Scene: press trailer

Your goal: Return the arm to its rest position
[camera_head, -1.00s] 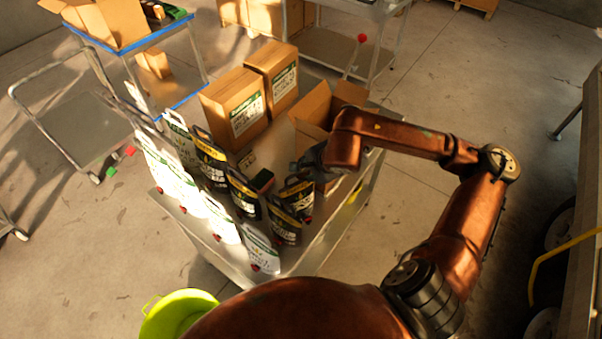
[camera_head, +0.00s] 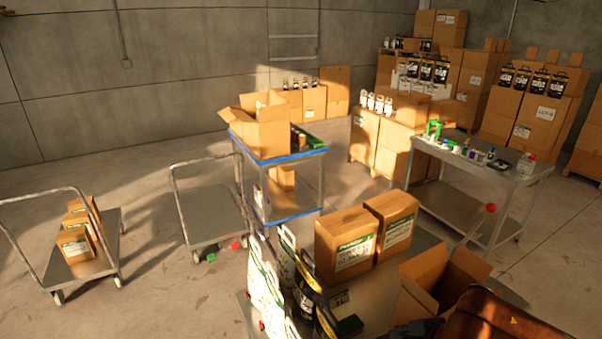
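My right arm shows only as a copper-coloured piece at the bottom right of the head view. The dark part of my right gripper (camera_head: 414,329) shows at the bottom edge, beside the open cardboard box (camera_head: 420,282) on the near table. Its fingers are mostly cut off or hidden, so I cannot tell whether it is open or shut. My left gripper is out of view.
The near table (camera_head: 385,300) carries two closed boxes (camera_head: 347,243), white pouches (camera_head: 268,285) and black pouches. A blue-edged cart (camera_head: 300,205), a steel table (camera_head: 490,178) and flat trolleys (camera_head: 85,262) stand beyond. Stacked boxes line the back. Floor at left is partly clear.

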